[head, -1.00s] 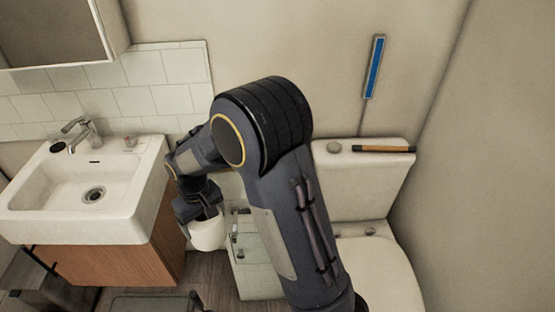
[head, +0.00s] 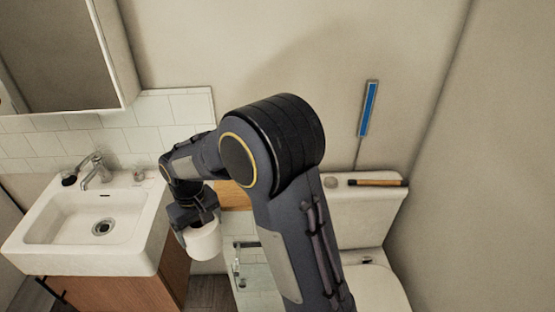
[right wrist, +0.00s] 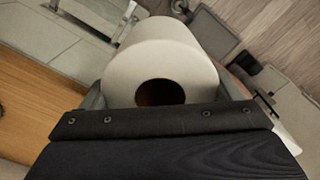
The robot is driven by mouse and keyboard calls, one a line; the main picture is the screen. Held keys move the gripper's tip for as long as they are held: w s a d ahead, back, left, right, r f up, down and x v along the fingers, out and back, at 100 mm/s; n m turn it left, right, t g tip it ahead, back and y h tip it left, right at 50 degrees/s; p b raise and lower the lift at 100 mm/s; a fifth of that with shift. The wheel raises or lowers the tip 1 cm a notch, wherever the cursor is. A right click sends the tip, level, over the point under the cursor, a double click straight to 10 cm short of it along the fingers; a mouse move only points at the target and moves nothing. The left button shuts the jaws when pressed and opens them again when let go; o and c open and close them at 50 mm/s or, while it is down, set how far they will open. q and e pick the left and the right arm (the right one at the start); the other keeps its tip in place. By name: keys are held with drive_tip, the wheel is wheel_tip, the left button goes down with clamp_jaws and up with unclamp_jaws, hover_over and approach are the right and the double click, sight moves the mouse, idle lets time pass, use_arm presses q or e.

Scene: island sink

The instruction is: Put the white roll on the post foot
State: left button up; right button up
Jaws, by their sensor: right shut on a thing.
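The white roll (head: 204,242) hangs in my right gripper (head: 194,215), between the sink and the toilet in the head view. In the right wrist view the roll (right wrist: 165,58) sits between the fingers, with its dark core hole facing the camera. My right gripper is shut on it, and the roll is in the air. I cannot make out the post foot for certain in either view. My left gripper is not in view.
A white sink (head: 75,215) on a wooden cabinet (head: 125,292) stands at the left. A toilet tank (head: 358,212) with an orange-and-black stick (head: 377,183) on it stands at the right. A low tiled ledge with a metal fitting (head: 237,262) lies just right of the roll.

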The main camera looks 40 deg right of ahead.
drive_tip(key=shift+s+r, duration=0.2)
drive_tip(key=shift+r, duration=0.05)
drive_tip(key=shift+r, duration=0.15)
